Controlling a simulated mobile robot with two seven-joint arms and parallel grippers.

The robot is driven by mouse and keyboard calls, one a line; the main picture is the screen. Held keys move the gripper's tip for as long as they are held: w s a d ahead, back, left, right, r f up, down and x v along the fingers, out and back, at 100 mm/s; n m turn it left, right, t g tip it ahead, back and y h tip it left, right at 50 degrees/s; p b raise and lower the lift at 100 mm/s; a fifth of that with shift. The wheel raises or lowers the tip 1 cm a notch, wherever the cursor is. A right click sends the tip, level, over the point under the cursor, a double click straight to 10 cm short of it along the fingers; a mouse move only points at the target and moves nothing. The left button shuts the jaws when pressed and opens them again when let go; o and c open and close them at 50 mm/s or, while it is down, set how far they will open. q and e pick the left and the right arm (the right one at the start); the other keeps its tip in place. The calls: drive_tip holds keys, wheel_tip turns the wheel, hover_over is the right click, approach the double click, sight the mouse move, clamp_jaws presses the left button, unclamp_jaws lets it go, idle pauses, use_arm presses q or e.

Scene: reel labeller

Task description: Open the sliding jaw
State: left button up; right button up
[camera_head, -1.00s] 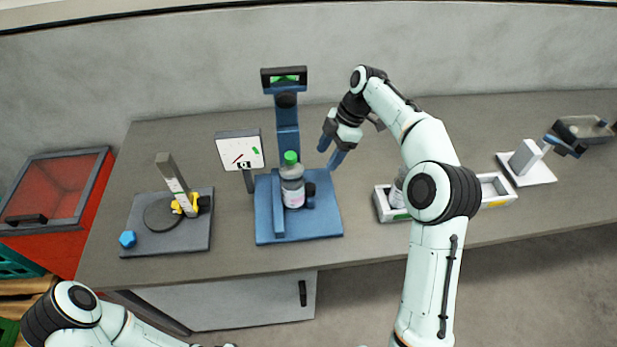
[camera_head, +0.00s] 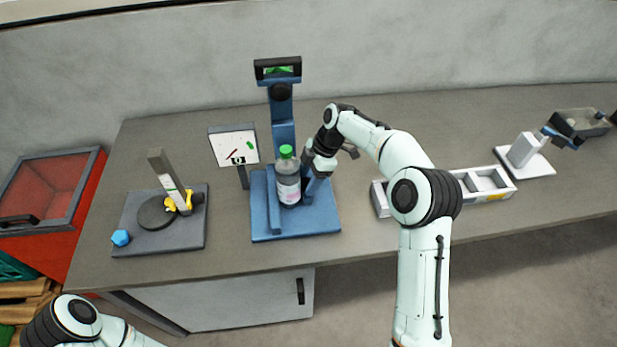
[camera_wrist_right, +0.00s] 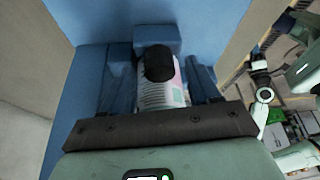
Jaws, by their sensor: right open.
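The blue vise-like fixture (camera_head: 325,222) stands on the table in the head view. A clear bottle (camera_head: 288,180) with a green cap and white-and-pink label stands upright in it, beside an upright blue plate (camera_head: 273,206). The sliding jaw's black knob shows in the right wrist view (camera_wrist_right: 159,63), in front of the bottle label. My right gripper (camera_head: 311,180) is at the fixture's right side. It is open, with its blue fingers on either side of the knob; I cannot tell whether they touch it. In the head view it hides the knob and most of the jaw. My left gripper is out of view.
A blue column with a display (camera_head: 278,70) rises behind the bottle. A white panel on a post (camera_head: 234,145) stands left of it, and a grey plate with an upright post (camera_head: 185,235) farther left. A white divided tray (camera_head: 487,182) lies right, partly behind my right arm.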

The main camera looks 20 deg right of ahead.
clamp_jaws()
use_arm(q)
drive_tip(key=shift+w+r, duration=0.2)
use_arm(e)
drive_tip(key=shift+s+d, duration=0.2)
drive_tip(key=shift+d, duration=0.6)
drive_tip(key=shift+s+d, duration=0.2)
drive_tip(key=shift+d, duration=0.6)
unclamp_jaws()
drive_tip(key=shift+r, duration=0.1)
use_arm(q)
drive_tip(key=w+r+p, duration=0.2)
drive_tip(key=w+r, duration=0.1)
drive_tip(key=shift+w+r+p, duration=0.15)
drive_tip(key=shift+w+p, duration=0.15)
drive_tip(key=shift+p, duration=0.1)
use_arm(e)
drive_tip(key=v, duration=1.3)
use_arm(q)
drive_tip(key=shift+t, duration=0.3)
use_arm(e)
drive_tip(key=shift+s+r, duration=0.1)
drive_tip(key=shift+s, duration=0.05)
